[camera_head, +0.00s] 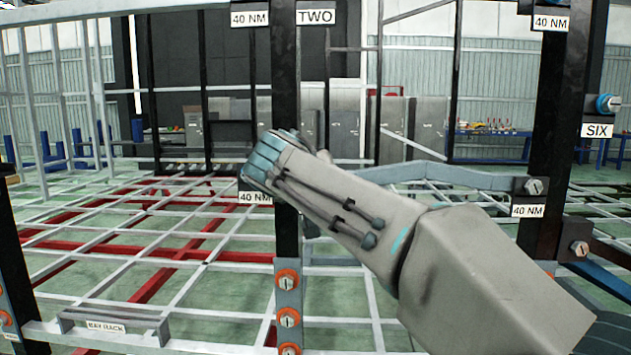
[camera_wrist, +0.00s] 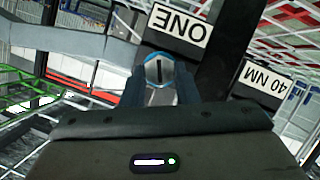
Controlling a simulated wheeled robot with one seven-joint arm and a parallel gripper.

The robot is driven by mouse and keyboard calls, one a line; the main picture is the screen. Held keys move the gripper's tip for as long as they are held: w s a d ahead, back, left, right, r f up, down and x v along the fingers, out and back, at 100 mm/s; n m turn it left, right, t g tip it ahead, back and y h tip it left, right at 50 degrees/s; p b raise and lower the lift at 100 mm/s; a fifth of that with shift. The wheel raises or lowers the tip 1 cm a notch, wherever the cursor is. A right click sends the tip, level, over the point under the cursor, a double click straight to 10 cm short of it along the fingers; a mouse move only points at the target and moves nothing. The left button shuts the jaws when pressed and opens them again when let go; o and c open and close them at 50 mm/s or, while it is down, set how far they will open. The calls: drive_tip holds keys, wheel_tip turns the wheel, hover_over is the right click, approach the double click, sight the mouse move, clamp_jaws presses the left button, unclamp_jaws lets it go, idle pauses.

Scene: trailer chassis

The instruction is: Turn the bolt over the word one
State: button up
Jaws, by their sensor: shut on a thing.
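In the wrist view the bolt (camera_wrist: 158,72) has a round head with a blue rim and a dark slot across its face. The ONE label (camera_wrist: 178,25) is beside it, upside down in this view. My gripper (camera_wrist: 160,88) is shut on the bolt, with one finger on each side of its head. A 40 NM label (camera_wrist: 265,88) is to the right. In the head view my arm reaches to the black middle post (camera_head: 285,120), and it hides the bolt, the ONE label and my fingertips.
The TWO label (camera_head: 316,17) is high on the middle post, and orange-ringed bolts (camera_head: 288,281) are low on it. A right black post (camera_head: 555,130) carries more bolts and the SIX label (camera_head: 597,131). A grey beam (camera_head: 430,175) runs between the posts.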

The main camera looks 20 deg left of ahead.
drive_tip(key=n+t+h, duration=0.1)
drive_tip(key=n+h, duration=0.1)
drive_tip(key=n, duration=0.1)
drive_tip(key=shift+a+f, duration=0.1)
drive_tip(key=shift+a, duration=0.05)
drive_tip(key=shift+n, duration=0.3)
idle(0.4)
drive_tip(key=o, duration=1)
drive_tip(key=shift+w+f, duration=0.1)
drive_tip(key=shift+w, duration=0.1)
drive_tip(key=shift+s, duration=0.1)
drive_tip(key=p+v, duration=0.1)
drive_tip(key=v, duration=1.3)
